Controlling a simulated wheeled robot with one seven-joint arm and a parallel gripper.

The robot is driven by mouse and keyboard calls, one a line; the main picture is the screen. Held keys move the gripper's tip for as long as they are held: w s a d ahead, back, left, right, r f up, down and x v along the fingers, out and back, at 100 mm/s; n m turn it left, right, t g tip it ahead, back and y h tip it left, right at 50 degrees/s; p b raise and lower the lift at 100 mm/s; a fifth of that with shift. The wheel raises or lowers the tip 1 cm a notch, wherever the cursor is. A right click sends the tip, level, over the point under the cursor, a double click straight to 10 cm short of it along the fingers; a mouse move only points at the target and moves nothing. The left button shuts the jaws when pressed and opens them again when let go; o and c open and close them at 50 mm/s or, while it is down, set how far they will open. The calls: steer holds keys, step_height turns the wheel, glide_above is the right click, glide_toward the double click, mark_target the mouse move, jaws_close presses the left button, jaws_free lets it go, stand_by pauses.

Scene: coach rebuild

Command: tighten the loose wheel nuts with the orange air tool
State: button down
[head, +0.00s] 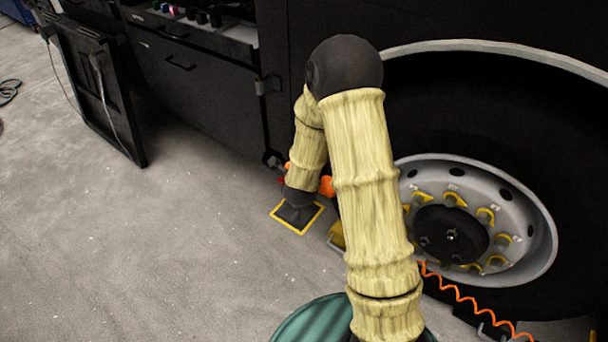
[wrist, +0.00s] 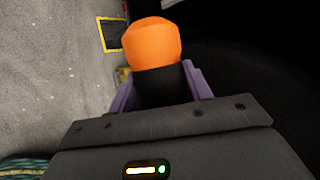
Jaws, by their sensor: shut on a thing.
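My gripper (wrist: 158,68) is shut on the orange air tool (wrist: 152,42), with a purple finger on each side of its dark grip. In the head view my arm hides most of the gripper, and only small orange parts of the tool (head: 327,186) show beside it. The wheel (head: 528,240) is at the right, with a ring of wheel nuts (head: 486,216) carrying yellow pointers around a dark hub (head: 450,236). Some nuts at the left are behind my arm. I cannot tell which nuts are loose. The tool appears left of the wheel, apart from the nuts.
An orange coiled hose (head: 470,302) runs below the wheel. A dark plate with a yellow border (head: 297,216) is on the floor left of my arm. A dark panel (head: 95,85) stands by the coach's side at the left. The grey floor (head: 170,250) at the left is clear.

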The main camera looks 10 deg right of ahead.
steer(key=shift+r, duration=0.1)
steer(key=s+d+f+m+g+h+b, duration=0.55)
steer(key=s+d+f+b, duration=0.2)
steer(key=f, duration=0.45)
steer(key=s+d+f+m+g+h+b, duration=0.4)
steer(key=s+d+f+m+b, duration=0.35)
steer(key=f, duration=0.55)
steer(key=s+d+f+m+g+b, duration=0.2)
steer(key=s+f+m+g+b, duration=0.2)
steer(key=s, duration=0.4)
steer(key=shift+d+f+g+b, duration=0.35)
steer(key=shift+f+g+b, duration=0.55)
steer(key=shift+g, duration=0.25)
steer(key=shift+w+d, duration=0.1)
steer(key=w+d+b, duration=0.1)
steer(key=d, duration=0.1)
steer(key=w+d+b, duration=0.1)
steer(key=w+d, duration=0.1)
steer(key=shift+w+d, duration=0.1)
steer(key=shift+w, duration=0.15)
steer(key=shift+r+p, duration=0.1)
steer(key=shift+p, duration=0.3)
